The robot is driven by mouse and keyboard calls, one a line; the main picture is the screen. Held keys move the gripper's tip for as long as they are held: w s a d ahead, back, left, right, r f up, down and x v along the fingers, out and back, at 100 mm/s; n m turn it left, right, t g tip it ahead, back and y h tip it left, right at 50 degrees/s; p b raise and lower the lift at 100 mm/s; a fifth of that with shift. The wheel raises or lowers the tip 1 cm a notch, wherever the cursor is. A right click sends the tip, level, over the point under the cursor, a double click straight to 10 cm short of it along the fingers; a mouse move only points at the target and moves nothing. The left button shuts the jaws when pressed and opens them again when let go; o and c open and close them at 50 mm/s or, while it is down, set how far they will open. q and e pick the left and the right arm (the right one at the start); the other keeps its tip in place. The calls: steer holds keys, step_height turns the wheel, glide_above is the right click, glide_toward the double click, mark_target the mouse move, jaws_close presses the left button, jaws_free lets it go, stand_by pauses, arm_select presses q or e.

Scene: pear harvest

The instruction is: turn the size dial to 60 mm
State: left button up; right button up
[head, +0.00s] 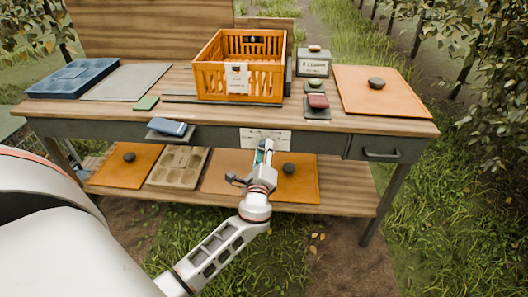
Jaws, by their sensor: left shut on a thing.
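A white marked plate (279,136), which looks like the scale of the size dial, is fixed on the front edge of the bench, below the orange crate. My left gripper (264,150) reaches up to the lower middle of this plate from the front. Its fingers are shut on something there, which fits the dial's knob. The knob itself and any pointer are hidden behind the fingers, and the marks are too small to read, so the setting cannot be told. My right gripper is not in view.
An orange crate (205,80) stands on the bench. A small ledge with a blue object (167,127) juts out left of the plate. A drawer handle (380,154) sticks out at the right. The lower shelf (345,182) holds boards. Grass lies in front.

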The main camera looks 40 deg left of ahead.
arm_select(q)
steer(key=o, duration=1.1)
steer(key=shift+s+d, duration=0.1)
steer(key=v, duration=1.1)
steer(key=shift+s, duration=0.4)
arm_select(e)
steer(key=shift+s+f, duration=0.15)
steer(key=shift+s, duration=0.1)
arm_select(q)
steer(key=shift+d, duration=0.1)
